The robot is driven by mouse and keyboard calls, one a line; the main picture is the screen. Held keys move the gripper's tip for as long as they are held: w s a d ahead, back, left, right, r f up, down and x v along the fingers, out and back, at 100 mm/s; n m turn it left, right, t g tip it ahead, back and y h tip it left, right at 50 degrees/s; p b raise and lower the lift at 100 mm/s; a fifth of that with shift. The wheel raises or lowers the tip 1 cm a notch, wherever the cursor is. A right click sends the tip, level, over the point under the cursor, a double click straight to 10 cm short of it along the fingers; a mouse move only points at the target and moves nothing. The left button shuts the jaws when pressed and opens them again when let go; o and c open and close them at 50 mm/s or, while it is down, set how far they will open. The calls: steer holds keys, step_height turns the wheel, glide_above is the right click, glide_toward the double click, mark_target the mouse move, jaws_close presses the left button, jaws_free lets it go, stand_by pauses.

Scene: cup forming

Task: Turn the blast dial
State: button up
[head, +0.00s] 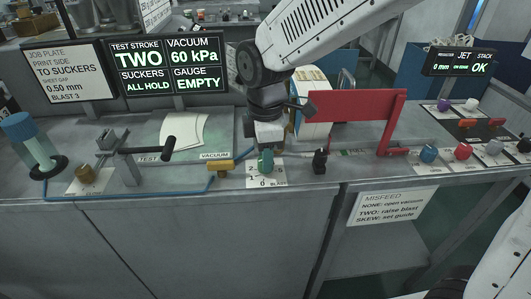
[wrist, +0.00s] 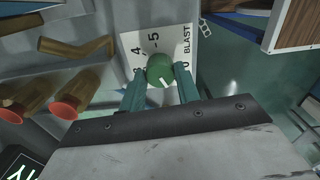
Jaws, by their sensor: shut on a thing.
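The blast dial (wrist: 161,68) is a round green knob with a white mark, set on a white plate (wrist: 183,36) lettered BLAST with numbers around it. In the head view the dial (head: 265,160) stands at the front edge of the bench, mostly below my gripper. My gripper (wrist: 160,84) has its two teal fingers on either side of the knob and is shut on it. In the head view my gripper (head: 267,146) points down onto the dial. The fingers hide some of the plate's numbers.
A brass vacuum valve (head: 221,168) sits just left of the dial, and a black knob (head: 320,161) just right. A red bar (head: 352,105) stands to the right. The display (head: 166,65) reads TWO, 60 kPa, EMPTY. A misfeed card (head: 391,206) says TWO: raise blast.

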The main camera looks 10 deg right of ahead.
steer(key=shift+m, duration=0.3)
steer(key=m, duration=1.8)
steer(key=shift+m, duration=0.4)
steer(key=o, duration=1)
